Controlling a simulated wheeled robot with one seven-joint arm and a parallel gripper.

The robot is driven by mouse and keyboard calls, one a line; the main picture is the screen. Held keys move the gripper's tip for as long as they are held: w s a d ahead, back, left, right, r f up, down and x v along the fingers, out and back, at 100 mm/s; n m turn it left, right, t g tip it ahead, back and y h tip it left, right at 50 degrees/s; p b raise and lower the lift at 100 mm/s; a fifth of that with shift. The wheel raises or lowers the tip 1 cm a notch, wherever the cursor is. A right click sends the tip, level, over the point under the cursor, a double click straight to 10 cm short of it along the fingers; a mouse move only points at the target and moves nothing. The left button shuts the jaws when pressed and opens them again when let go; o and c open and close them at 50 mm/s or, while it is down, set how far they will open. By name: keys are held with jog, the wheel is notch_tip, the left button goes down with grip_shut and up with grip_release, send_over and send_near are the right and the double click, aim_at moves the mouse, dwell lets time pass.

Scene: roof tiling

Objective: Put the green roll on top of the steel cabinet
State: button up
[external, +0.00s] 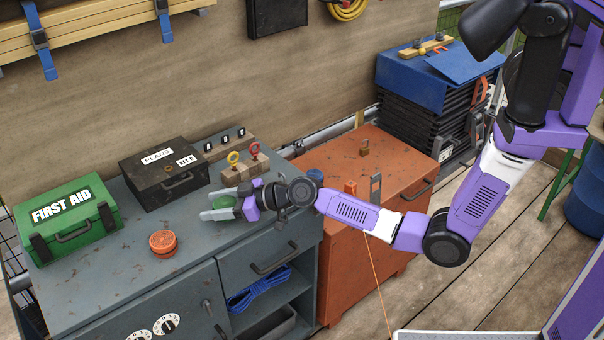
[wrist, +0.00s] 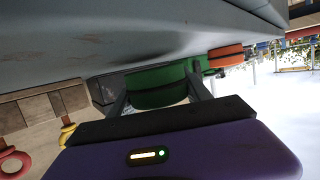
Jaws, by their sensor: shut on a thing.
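The green roll (external: 225,202) is between the fingers of my gripper (external: 214,204), which is shut on it. In the wrist view the roll (wrist: 155,88) fills the space between the two dark fingers (wrist: 158,95), partly hidden by the gripper body. My gripper points left, low over the right part of the grey steel cabinet (external: 130,262). The cabinet top (wrist: 150,35) appears inverted in the wrist view, very close to the roll. I cannot tell whether the roll touches it.
An orange roll (external: 163,243) lies left of my gripper. A green first aid box (external: 68,218), a black box (external: 163,172) and a wooden block with red and yellow rings (external: 246,167) stand on the cabinet. A red-orange cabinet (external: 335,163) adjoins on the right.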

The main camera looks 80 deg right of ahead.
jog(key=shift+f, duration=0.45)
jog(key=shift+f, duration=0.2)
jog(key=o, duration=1.5)
jog(key=shift+c, duration=0.2)
jog(key=shift+r, duration=0.2)
jog(key=shift+s, duration=0.15)
jog(key=v, duration=1.1)
jog(key=shift+s+r+b, duration=0.2)
jog(key=shift+s+b, duration=0.15)
jog(key=shift+b, duration=0.05)
